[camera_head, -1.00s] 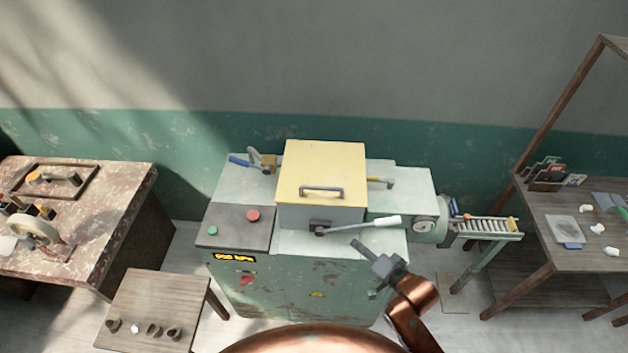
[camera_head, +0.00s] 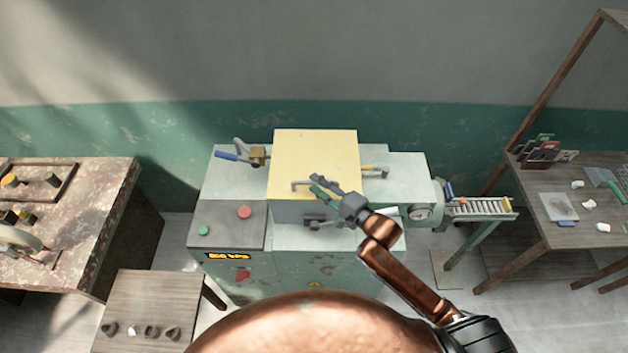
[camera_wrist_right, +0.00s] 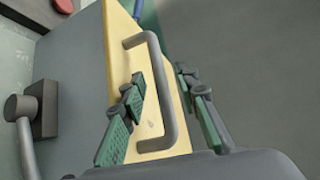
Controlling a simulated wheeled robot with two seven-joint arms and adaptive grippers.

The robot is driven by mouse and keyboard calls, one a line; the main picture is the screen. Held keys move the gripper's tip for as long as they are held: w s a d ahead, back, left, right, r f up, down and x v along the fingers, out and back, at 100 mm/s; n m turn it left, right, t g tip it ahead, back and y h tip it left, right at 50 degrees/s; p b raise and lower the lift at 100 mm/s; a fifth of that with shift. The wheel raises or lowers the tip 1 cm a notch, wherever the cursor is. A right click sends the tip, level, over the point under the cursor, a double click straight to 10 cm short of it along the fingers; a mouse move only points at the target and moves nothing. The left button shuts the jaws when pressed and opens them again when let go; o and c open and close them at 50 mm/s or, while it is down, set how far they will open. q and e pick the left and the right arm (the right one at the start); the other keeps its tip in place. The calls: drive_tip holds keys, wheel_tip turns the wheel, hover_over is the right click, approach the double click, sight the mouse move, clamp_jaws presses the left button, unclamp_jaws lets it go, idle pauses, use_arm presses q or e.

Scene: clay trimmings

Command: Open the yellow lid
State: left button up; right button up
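The yellow lid (camera_head: 315,155) lies flat and closed on top of the machine's grey box in the head view. Its grey bar handle (camera_head: 298,184) is partly hidden behind my right gripper (camera_head: 322,190). In the right wrist view the handle (camera_wrist_right: 168,95) runs between the two green-padded fingers of my right gripper (camera_wrist_right: 160,100). The fingers are apart, one on each side of the handle, with gaps visible. The yellow lid (camera_wrist_right: 120,45) also shows there, behind the handle and near finger. My left gripper is not in view.
A lever with a white grip (camera_head: 388,211) is on the machine's front, below the lid and beside my right arm. A green button (camera_head: 204,230) and a red button (camera_head: 245,212) are on the left panel. A wooden stool (camera_head: 150,300) stands front left.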

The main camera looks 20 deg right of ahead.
drive_tip(key=shift+w+a+f, duration=0.1)
drive_tip(key=shift+w+a, duration=0.2)
drive_tip(key=shift+w, duration=0.2)
drive_tip(key=shift+w+a, duration=0.15)
drive_tip(key=shift+w+f, duration=0.1)
drive_tip(key=shift+w, duration=0.1)
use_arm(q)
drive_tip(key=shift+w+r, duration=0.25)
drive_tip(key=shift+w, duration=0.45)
use_arm(e)
clamp_jaws()
